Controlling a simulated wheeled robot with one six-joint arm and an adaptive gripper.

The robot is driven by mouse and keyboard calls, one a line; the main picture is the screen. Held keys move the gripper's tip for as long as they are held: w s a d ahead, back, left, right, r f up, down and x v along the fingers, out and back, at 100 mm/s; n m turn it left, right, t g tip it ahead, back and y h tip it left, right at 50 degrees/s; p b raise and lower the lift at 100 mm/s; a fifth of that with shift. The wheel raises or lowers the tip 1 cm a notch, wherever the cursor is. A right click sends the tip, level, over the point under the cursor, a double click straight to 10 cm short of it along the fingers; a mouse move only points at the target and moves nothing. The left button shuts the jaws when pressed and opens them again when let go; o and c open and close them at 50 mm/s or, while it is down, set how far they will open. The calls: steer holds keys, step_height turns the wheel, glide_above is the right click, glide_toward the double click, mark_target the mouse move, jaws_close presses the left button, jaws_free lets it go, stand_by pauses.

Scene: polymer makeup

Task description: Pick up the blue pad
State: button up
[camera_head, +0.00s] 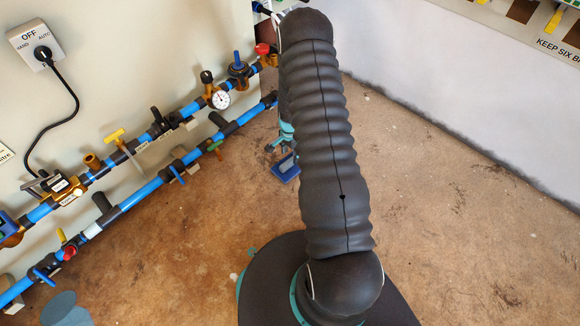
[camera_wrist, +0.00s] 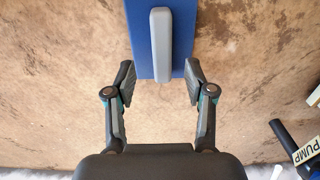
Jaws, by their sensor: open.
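The blue pad (camera_wrist: 184,38) is a flat blue board with a raised grey bar (camera_wrist: 160,45) along its middle. In the wrist view it is at the top centre, and its far end runs out of the picture. My gripper (camera_wrist: 159,82) is open and empty, with one finger on each side of the pad's near end. I cannot tell how high the fingers are above it. In the head view the pad (camera_head: 286,169) shows partly beside my arm, low near the floor. My gripper (camera_head: 285,138) is just above it and partly hidden by the arm.
A wall on the left carries blue pipes (camera_head: 145,192) with valves and a gauge (camera_head: 220,99). A switch box (camera_head: 36,45) with a black cable hangs above them. In the wrist view a pipe with a PUMP label (camera_wrist: 306,152) is at the lower right. The brown floor (camera_head: 440,200) is clear on the right.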

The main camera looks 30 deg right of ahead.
mark_target(289, 161)
steer(key=shift+w+a+f+b, duration=0.15)
steer(key=shift+f+b, duration=0.3)
steer(key=shift+f, duration=2.2)
jaws_close()
